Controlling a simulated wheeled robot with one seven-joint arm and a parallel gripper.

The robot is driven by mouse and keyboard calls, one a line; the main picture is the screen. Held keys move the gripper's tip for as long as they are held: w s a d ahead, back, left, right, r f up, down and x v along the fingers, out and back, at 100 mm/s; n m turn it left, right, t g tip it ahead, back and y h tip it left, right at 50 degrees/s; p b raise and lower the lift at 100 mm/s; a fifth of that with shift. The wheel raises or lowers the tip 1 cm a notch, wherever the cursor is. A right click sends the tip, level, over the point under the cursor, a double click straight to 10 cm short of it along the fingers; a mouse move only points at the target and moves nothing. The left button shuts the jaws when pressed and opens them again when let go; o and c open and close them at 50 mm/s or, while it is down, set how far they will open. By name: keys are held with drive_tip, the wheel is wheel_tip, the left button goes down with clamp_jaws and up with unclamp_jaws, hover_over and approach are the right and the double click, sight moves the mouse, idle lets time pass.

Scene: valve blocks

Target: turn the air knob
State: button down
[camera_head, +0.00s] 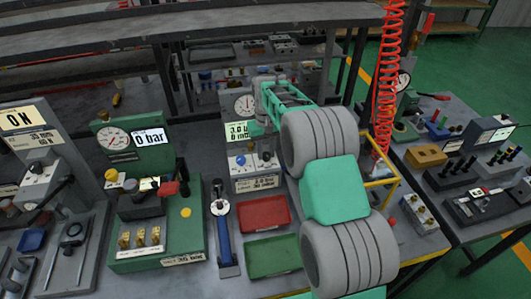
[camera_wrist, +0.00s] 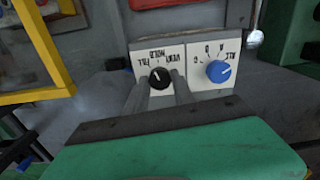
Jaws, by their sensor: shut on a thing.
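A black knob (camera_wrist: 159,76) sits on a white label plate marked FILL, HOLD and VENT, upside down in the wrist view. My gripper (camera_wrist: 161,88) is shut on this black knob, with one grey finger at each side of it. A blue knob (camera_wrist: 218,70) is on the plate to the right, marked A, B, C and ALL, apart from the fingers. In the head view the same blue knob (camera_head: 239,159) is on the front of the grey block, below a gauge (camera_head: 244,104) and a small green display (camera_head: 238,131). My arm partly covers this block there.
A red tray (camera_head: 264,213) and a green tray (camera_head: 272,257) lie in front of the block. A blue-handled tool (camera_head: 223,235) is at their left. A green valve block (camera_head: 155,235) stands farther left.

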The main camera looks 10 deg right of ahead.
sight(266, 154)
drive_tip(key=shift+m, duration=1.7)
drive_tip(key=shift+b, duration=0.3)
drive_tip(key=c, duration=1.1)
unclamp_jaws()
drive_tip(key=shift+o, duration=0.2)
wheel_tip(266, 154, up, 8)
drive_tip(key=shift+f+b, duration=0.1)
drive_tip(key=shift+b, duration=0.5)
